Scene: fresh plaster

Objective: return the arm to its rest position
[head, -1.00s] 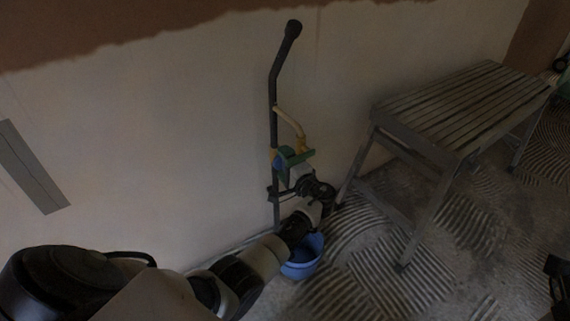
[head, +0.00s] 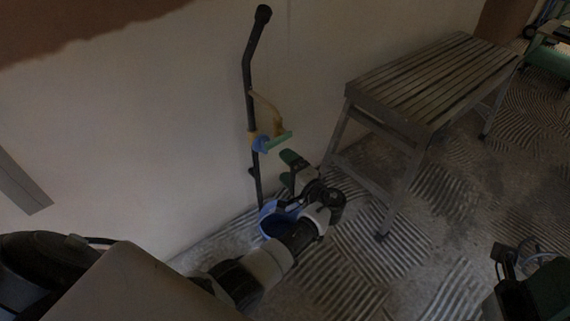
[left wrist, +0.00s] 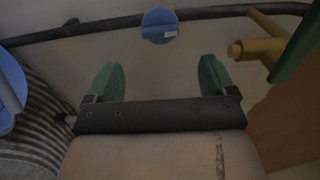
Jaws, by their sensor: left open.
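My left gripper (head: 287,168) is open and empty in the head view, with its green fingers pointing towards the wall. The left arm reaches out from the lower left, over the floor. My right gripper is not seen.
A slatted bench (head: 430,78) stands to the right. A dark and green object (head: 540,290) is cut off at the lower right. Ridged floor lies between.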

